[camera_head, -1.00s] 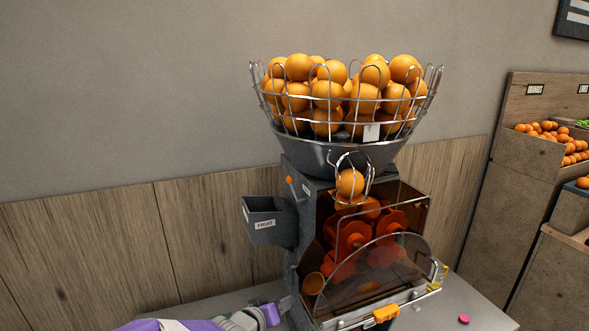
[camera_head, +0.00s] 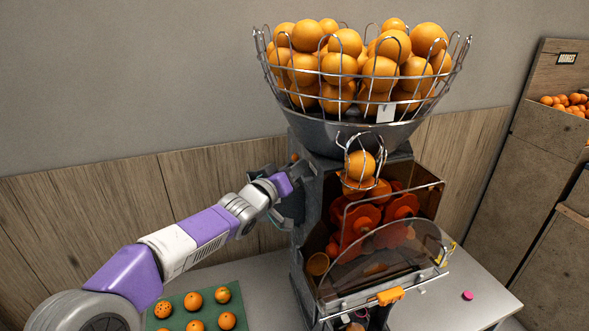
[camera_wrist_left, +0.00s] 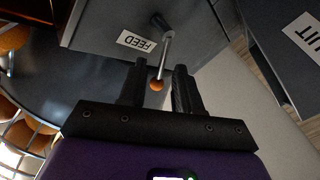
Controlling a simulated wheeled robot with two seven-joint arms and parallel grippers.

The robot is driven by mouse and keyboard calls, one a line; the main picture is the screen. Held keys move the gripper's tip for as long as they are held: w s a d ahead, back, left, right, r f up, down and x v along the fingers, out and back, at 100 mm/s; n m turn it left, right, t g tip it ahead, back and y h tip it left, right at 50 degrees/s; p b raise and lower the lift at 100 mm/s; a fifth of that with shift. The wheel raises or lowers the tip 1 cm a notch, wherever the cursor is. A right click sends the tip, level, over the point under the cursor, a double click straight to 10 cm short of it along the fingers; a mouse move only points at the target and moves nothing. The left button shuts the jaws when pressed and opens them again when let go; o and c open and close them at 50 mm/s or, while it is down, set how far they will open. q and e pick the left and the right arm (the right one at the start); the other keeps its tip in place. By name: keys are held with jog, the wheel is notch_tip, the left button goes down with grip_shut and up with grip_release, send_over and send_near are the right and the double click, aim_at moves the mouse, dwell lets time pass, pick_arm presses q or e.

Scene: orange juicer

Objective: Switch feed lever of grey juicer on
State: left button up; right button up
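The grey juicer (camera_head: 308,235) stands on the table with a wire basket of oranges on top. The feed lever (camera_wrist_left: 167,55) shows in the left wrist view as a thin metal rod with an orange ball knob, beside the FEED label (camera_wrist_left: 136,41) on the juicer's side. In the head view a small orange spot, likely the knob, shows just above my gripper. My left gripper (camera_wrist_left: 157,90) is open, with the knob between its two fingertips; I cannot tell whether either finger touches it. It also shows in the head view (camera_head: 292,180) at the juicer's left side. My right gripper is not in view.
The grey fruit chute (camera_wrist_left: 285,60) sticks out close to the gripper. A green tray (camera_head: 176,322) with several oranges lies on the table (camera_head: 255,275) below my left arm. A pink object (camera_head: 468,295) lies to the right. Orange crates stand far right.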

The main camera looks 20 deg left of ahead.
pick_arm(q)
jog(key=shift+w+d, duration=0.1)
jog(key=shift+w, duration=0.2)
grip_shut()
jog(key=shift+r, duration=0.25)
dwell(1.0)
